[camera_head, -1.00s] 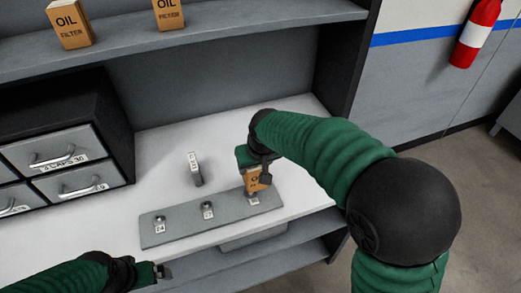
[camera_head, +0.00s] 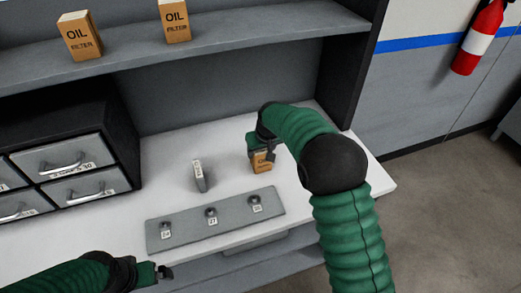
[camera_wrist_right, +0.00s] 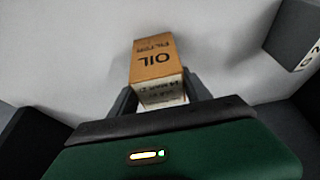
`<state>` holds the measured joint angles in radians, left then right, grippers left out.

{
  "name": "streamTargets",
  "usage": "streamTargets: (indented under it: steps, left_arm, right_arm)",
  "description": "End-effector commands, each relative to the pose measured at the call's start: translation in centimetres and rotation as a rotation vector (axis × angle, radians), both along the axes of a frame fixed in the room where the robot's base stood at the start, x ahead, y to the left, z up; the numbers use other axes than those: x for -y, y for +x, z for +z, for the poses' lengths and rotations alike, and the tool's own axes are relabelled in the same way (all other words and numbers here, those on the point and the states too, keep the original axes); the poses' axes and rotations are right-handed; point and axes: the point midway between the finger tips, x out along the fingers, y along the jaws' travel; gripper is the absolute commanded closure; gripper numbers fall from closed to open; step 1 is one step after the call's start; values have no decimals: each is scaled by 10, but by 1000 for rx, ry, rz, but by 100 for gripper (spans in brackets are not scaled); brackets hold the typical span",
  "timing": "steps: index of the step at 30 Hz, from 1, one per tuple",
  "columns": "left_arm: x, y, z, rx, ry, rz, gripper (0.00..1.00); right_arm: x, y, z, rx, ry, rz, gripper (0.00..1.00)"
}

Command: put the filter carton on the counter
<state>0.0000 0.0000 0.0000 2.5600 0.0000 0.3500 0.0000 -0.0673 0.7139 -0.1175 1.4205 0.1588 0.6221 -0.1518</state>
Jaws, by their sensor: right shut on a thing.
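The filter carton (camera_head: 262,162) is a small orange-brown box on the white counter (camera_head: 225,180), behind the right end of the grey strip. I cannot tell whether its base touches the counter. My right gripper (camera_head: 261,155) is shut on it from above. In the right wrist view the carton (camera_wrist_right: 153,62) shows "OIL FILTER" lettering and a white printed band between the fingers of the right gripper (camera_wrist_right: 160,97). My left gripper (camera_head: 163,271) is at the lower left, near the counter's front edge, with nothing seen in it; its jaw gap is too small to judge.
A grey strip with several numbered knobs (camera_head: 215,220) lies along the counter front. A small grey labelled block (camera_head: 200,178) stands left of the carton. Drawers (camera_head: 70,165) fill the left. Two larger oil filter cartons (camera_head: 80,37) (camera_head: 174,20) stand on the upper shelf.

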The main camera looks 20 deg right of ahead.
Motion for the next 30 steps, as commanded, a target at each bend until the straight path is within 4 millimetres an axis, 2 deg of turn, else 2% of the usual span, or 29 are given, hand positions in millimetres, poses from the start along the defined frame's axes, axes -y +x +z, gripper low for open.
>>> streamTargets:
  steps: [1, 2, 6, 17, 20, 27, 30]
  left_arm:
    - [0, 0, -1, 0, 0, 0, 0]
    - [0, 0, -1, 0, 0, 0, 0]
    - [0, 0, -1, 0, 0, 0, 0]
    - [0, 0, 0, 0, 0, 0, 0]
    - [0, 0, -2, 0, 0, 0, 0]
    - [0, 0, -5, 0, 0, 0, 0]
    - [0, 0, -6, 0, 0, 0, 0]
  right_arm:
    - [0, 0, -1, 2, 0, 0, 100]
    - [0, 0, -1, 0, 0, 0, 41]
    - [0, 0, -1, 0, 0, 0, 23]
    - [0, -1, 4, 1, 0, 0, 22]
    - [0, -6, 18, 2, 0, 0, 22]
    - [1, -30, 76, 5, 0, 1, 22]
    - [1, -38, 95, 3, 1, 0, 22]
